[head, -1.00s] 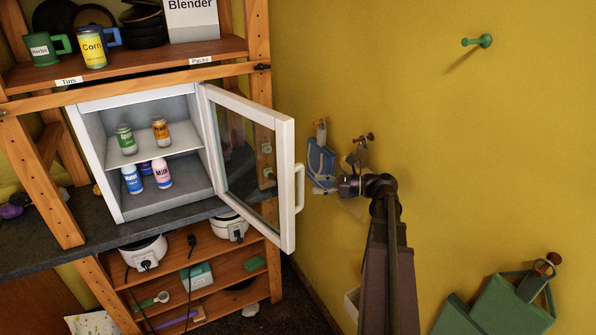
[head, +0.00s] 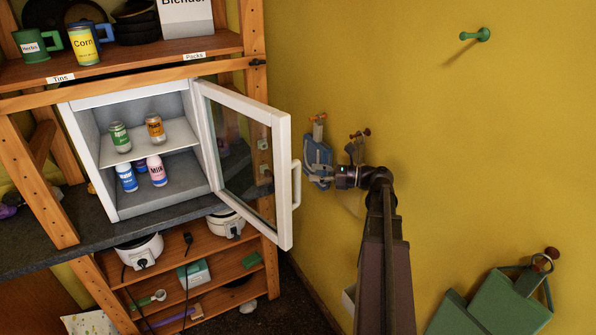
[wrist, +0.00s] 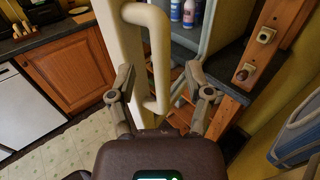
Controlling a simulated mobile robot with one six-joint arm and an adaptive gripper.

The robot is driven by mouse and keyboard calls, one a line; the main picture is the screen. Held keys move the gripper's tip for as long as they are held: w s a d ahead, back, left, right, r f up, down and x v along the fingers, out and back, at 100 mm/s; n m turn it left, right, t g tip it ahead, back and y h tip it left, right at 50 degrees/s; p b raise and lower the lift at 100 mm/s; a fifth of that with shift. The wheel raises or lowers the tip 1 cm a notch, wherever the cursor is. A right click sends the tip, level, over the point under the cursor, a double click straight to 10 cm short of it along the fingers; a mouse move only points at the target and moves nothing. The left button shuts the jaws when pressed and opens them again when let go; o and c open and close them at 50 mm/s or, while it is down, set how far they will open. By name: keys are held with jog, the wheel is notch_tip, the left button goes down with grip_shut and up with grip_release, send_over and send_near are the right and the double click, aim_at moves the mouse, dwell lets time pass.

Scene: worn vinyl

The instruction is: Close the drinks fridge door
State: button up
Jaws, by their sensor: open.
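The drinks fridge (head: 88,165) is a small white cabinet on the dark counter. Its glass-paned door (head: 284,150) stands wide open, swung out to the right. The white bar handle (head: 297,185) is on the door's outer face; it also shows in the wrist view (wrist: 161,60). My gripper (head: 318,177) is just right of the handle in the head view. In the wrist view my gripper (wrist: 165,92) has its fingers spread, with the handle's bar seen between them. I cannot tell whether they touch it.
Cans (head: 120,137) and bottles (head: 157,171) stand inside the fridge. Wooden shelving (head: 257,95) surrounds it. A blue item (head: 318,152) hangs on a wall peg behind my gripper. The yellow wall is close on the right.

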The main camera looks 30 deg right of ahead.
jog(key=shift+x, duration=2.8)
grip_shut()
